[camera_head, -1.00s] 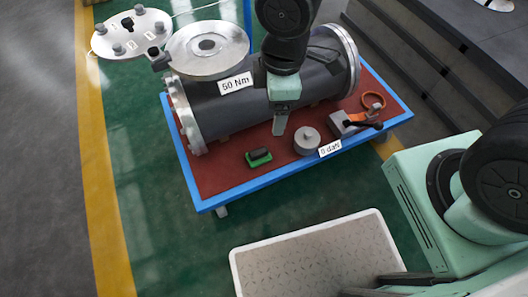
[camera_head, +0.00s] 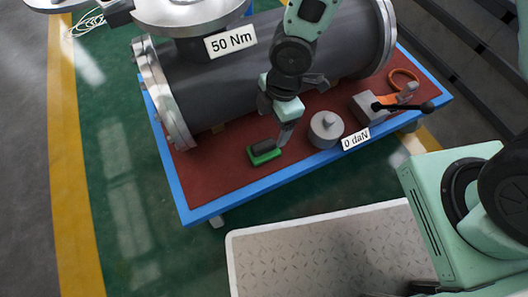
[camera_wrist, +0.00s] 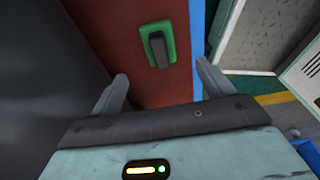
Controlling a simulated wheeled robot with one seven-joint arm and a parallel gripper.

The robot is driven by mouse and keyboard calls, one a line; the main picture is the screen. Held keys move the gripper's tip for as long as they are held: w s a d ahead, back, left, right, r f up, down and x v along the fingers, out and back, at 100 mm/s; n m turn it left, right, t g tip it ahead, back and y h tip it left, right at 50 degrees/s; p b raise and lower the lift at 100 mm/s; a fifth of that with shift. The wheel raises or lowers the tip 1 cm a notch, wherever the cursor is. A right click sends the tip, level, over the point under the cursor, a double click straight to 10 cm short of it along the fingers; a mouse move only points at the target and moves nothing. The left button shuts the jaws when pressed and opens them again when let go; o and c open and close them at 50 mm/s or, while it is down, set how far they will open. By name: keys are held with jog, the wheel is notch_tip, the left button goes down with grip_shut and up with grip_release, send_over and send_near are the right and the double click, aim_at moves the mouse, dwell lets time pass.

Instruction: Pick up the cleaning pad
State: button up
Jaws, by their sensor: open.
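The cleaning pad (camera_head: 264,152) is a small green block with a dark grip on top. It lies on the red top of the blue-edged table (camera_head: 196,178), near the front edge. It also shows in the wrist view (camera_wrist: 171,55), beyond my fingertips and roughly between them. My gripper (camera_head: 284,138) is above the table, just right of the pad in the head view. In the wrist view the two fingers of my gripper (camera_wrist: 162,85) are spread wide with nothing between them.
A dark flanged shell (camera_head: 200,75) labelled 50 Nm lies behind the pad. Right of the pad stand a grey cylindrical weight (camera_head: 325,130), a 0 daN label (camera_head: 356,139) and a clamp-like tool with orange strap (camera_head: 395,100). The red surface left of the pad is clear.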

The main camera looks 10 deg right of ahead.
aim_at(264, 144)
jog(key=f+b, duration=0.1)
jog(key=f, duration=0.1)
jog(key=f+b, duration=0.1)
jog(key=f, duration=0.1)
jog(key=f+b, duration=0.1)
jog(key=f, duration=0.1)
jog(key=shift+s+a, duration=0.15)
jog(key=shift+a, duration=0.25)
jog(key=f+b, duration=0.1)
jog(key=a+f+b, duration=0.1)
jog(key=f+b, duration=0.2)
jog(key=f, duration=0.1)
jog(key=shift+s+a+f, duration=0.1)
jog(key=shift+a, duration=0.15)
jog(key=c, duration=1.2)
jog(key=shift+r, duration=0.2)
